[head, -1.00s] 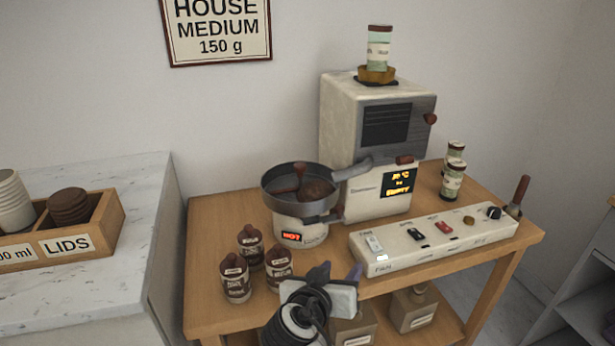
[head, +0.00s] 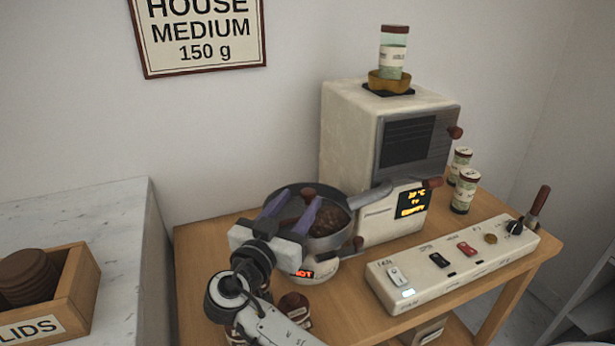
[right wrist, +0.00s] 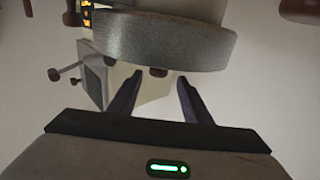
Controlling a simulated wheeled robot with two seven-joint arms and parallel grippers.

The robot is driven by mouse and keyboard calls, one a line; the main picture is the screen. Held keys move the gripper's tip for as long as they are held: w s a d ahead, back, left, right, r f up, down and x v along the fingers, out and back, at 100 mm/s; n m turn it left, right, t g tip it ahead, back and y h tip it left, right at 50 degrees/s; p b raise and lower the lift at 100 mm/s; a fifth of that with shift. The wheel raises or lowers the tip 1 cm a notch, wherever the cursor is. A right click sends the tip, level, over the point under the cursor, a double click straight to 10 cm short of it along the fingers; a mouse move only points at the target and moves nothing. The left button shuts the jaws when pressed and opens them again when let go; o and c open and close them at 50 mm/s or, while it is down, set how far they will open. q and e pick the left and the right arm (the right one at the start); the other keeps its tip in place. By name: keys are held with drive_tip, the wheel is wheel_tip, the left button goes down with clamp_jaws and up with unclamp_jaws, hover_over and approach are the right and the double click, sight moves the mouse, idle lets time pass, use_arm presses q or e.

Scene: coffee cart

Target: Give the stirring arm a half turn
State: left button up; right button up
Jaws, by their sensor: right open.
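The round dark pan (head: 338,240) sits on the white burner with a red HOT display (head: 303,273). Brown beans (head: 334,222) lie in it. The rest of the stirring arm is largely hidden by my fingers. My left gripper is not in view.
The roaster (head: 350,140) stands right behind the pan, with a jar (head: 394,52) on top. A white switch panel (head: 450,262) lies at the right. Brown-lidded jars (head: 295,305) stand in front, partly hidden by my arm. A lids box (head: 65,300) is at the left.

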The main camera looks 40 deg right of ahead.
drive_tip(key=p+x, duration=0.1)
drive_tip(key=x, duration=0.8)
drive_tip(key=shift+s+d, duration=0.15)
drive_tip(key=shift+d, duration=0.05)
drive_tip(key=shift+c, duration=0.3)
clamp_jaws()
